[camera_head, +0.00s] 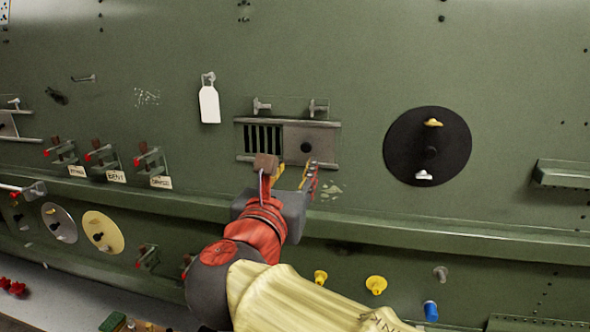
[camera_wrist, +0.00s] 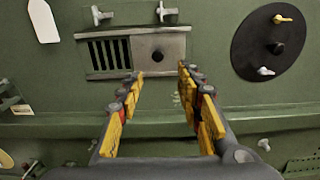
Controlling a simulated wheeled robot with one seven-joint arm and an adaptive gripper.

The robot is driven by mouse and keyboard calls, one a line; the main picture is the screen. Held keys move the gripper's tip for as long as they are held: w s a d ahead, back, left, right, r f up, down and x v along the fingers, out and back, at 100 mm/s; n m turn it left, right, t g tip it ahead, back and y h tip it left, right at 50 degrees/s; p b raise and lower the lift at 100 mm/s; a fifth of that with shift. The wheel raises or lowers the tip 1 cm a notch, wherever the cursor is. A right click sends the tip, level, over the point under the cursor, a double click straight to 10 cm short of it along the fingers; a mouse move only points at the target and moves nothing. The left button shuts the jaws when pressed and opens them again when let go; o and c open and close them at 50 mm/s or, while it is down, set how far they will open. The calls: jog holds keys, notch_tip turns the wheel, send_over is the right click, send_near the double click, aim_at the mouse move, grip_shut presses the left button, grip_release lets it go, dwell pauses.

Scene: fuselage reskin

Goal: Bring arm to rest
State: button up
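My gripper (camera_head: 287,170) is open, in front of the green fuselage wall (camera_head: 330,50). In the wrist view my gripper (camera_wrist: 160,74) has its two yellow-padded fingers spread with nothing between them. The fingertips overlap the lower edge of a slotted vent (camera_head: 262,138) with a grey sliding plate (camera_head: 318,138). In the wrist view the plate (camera_wrist: 171,47) covers the right side, and dark slots show at the left. A gap to the wall seems to remain, but its depth is hard to tell. My red and cream arm reaches up from the bottom of the head view.
A black disc (camera_head: 400,150) with a yellow and a white fastener is right of the vent. A white tag (camera_head: 209,104) hangs at the left. Red-tipped clamps (camera_head: 103,155) sit lower left. A ledge (camera_head: 450,232) crosses below. Yellow (camera_head: 376,284) and blue (camera_head: 431,311) knobs are lower right.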

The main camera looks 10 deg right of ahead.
jog(key=s+d+f+m+g+y+b, duration=0.1)
jog(key=s+f+m+g, duration=0.3)
jog(key=f+m, duration=0.5)
jog(key=s+d+f+m+g+y+b, duration=0.1)
jog(key=s+d+f+m+g+y, duration=0.3)
jog(key=f, duration=0.9)
jog(key=s+d+f+m+g+b, duration=0.1)
jog(key=s+d+f+m+b, duration=0.2)
jog(key=s+f+m+b, duration=0.2)
jog(key=s+d+f+m+g+y+b, duration=0.1)
jog(key=s+d+f+m+b, duration=0.3)
jog(key=s+f+m, duration=0.5)
notch_tip(320, 180, down, 8)
jog(key=m+g+b, duration=0.1)
jog(key=m+b, duration=0.1)
jog(key=m, duration=0.3)
jog(key=shift+d, duration=0.2)
